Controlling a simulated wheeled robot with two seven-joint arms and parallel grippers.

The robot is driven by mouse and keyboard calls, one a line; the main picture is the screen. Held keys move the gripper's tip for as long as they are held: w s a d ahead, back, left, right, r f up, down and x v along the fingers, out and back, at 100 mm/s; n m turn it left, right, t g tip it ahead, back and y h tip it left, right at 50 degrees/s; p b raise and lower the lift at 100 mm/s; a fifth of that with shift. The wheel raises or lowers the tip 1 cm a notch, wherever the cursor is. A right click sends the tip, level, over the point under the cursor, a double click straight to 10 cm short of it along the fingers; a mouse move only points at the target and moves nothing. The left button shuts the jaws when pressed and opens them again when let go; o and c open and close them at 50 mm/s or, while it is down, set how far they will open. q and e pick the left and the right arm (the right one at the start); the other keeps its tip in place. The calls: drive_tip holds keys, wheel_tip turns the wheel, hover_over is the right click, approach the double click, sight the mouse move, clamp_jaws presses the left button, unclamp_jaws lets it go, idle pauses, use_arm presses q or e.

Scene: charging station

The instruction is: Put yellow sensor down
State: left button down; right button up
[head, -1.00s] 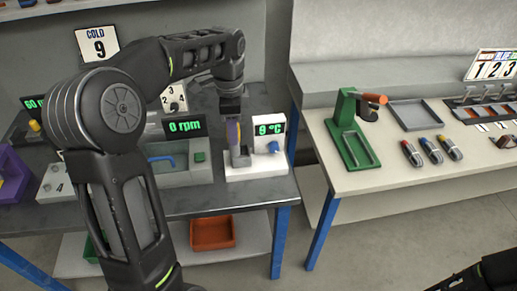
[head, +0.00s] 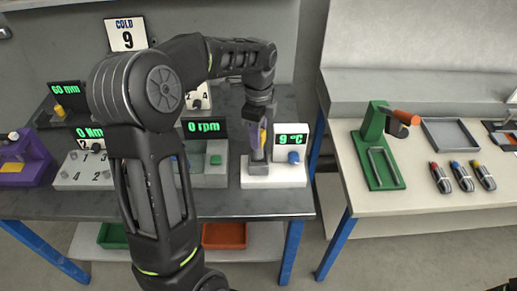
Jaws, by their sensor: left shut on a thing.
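My left gripper (head: 259,148) points down over the white temperature station (head: 274,177) on the dark bench, shut on the yellow sensor (head: 263,138). Only a thin strip of yellow shows between the fingers; the rest is hidden. The fingers are at a grey block (head: 258,171) on the station's left part; whether the sensor touches it I cannot tell. The station's display (head: 291,138) reads 9 °C, and a blue knob (head: 293,158) sits below it. A sign at the back reads COLD 9. My right gripper is out of view.
My left arm hides part of the dark bench (head: 225,205). An rpm unit (head: 213,171) stands just left of the station. The light bench (head: 415,201) at right holds a green press (head: 379,150), a grey tray (head: 451,134) and several coloured-tipped pieces. A floor gap separates the benches.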

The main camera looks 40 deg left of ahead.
sight(258, 154)
use_arm(q)
drive_tip(key=shift+f, duration=0.65)
drive_tip(key=shift+f+p, duration=0.3)
drive_tip(key=shift+f, duration=1.55)
drive_tip(key=shift+f, duration=0.15)
drive_tip(key=c, duration=1)
unclamp_jaws()
